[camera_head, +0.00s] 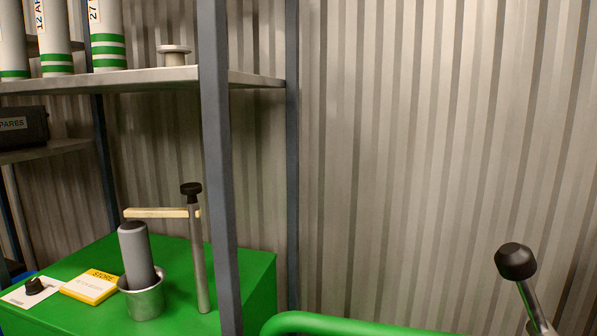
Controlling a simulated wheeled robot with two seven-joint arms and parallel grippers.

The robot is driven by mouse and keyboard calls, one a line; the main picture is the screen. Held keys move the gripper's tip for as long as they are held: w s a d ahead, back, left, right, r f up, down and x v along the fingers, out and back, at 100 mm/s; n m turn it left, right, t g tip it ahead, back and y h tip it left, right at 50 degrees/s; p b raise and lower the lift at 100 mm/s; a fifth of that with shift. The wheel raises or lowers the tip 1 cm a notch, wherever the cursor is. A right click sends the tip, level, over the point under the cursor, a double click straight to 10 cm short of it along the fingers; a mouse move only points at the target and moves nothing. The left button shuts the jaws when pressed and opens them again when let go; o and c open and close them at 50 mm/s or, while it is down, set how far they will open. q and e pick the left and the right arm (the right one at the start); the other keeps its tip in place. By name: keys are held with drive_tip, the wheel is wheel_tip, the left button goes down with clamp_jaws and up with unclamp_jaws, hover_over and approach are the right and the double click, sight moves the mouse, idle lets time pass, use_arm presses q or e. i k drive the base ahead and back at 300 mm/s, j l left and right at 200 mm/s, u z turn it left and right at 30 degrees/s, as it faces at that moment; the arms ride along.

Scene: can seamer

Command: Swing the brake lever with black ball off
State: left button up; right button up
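A lever with a black ball-like knob (516,262) on a bright metal shaft (533,305) rises at the lower right of the head view. It leans up to the left, and its lower end is cut off by the picture edge. A second black knob (191,189), flatter, tops an upright metal post (199,260) on the green cabinet at the left. The frame does not show which of the two is the brake lever. Neither of my grippers is in view, and nothing touches either knob.
The green cabinet (255,275) carries a metal cup (145,302) with a grey cylinder (137,255), a pale wooden bar (155,212), and a yellow-white block (90,287). A shelf upright (218,170) stands in front. A green tube (345,325) crosses the bottom. Corrugated wall lies behind.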

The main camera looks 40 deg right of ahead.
sight(516, 262)
drive_tip(key=k+z, duration=0.1)
drive_tip(key=z, duration=1.65)
